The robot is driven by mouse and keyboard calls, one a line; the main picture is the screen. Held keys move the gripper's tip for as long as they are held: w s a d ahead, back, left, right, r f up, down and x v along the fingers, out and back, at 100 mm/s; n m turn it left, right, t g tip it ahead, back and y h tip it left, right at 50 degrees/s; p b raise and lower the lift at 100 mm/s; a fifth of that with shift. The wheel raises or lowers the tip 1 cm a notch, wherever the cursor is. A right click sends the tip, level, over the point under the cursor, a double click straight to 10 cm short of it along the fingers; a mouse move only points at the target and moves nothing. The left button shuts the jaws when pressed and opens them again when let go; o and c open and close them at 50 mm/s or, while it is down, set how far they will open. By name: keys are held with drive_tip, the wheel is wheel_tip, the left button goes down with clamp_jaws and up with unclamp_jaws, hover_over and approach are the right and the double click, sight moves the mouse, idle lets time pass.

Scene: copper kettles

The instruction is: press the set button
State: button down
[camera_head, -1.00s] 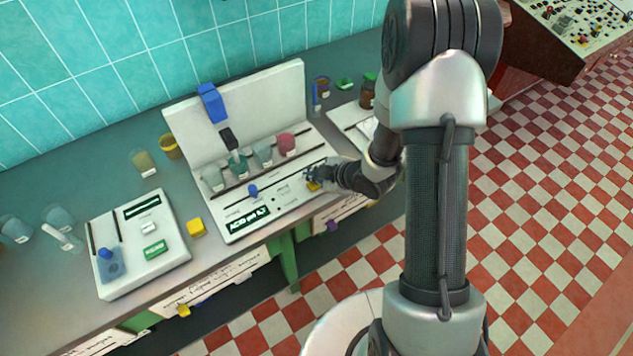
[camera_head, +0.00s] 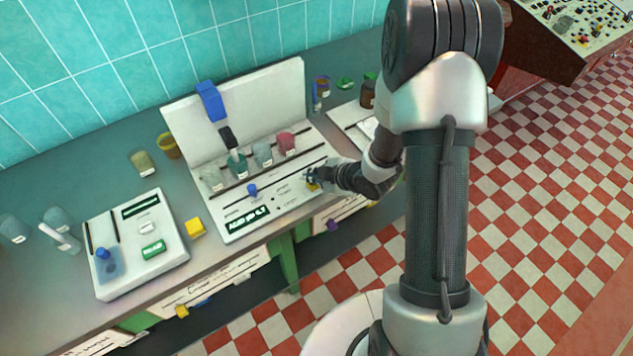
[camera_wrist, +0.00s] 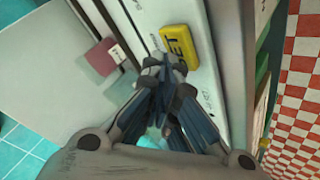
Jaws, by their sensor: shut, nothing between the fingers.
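The set button is a yellow block with dark lettering, of which "ET" shows, on the white panel in the wrist view (camera_wrist: 181,46). In the head view only a small yellow part of it (camera_head: 313,187) shows beside my fingertips. My gripper (camera_wrist: 165,68) is shut and empty, with its fingertips close to the button's near end. I cannot tell whether they touch it. In the head view my gripper (camera_head: 311,176) is low over the right end of the white pH station (camera_head: 285,203).
Several cups, including a pink one (camera_head: 286,143), stand on the station behind my gripper, and a blue probe arm (camera_head: 211,102) overhangs them. A white scale-like device (camera_head: 175,255) and a yellow block (camera_head: 195,227) are to the left. The counter's front edge is close.

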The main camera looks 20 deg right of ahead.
sight(315, 185)
drive_tip(key=shift+f+b, duration=0.5)
idle(0.4)
drive_tip(key=shift+r, duration=0.2)
drive_tip(key=shift+r+p, duration=0.65)
drive_tip(key=shift+r, duration=0.05)
drive_tip(key=shift+r, duration=0.1)
wheel_tip(315, 185, up, 5)
drive_tip(key=p, duration=0.4)
idle(0.9)
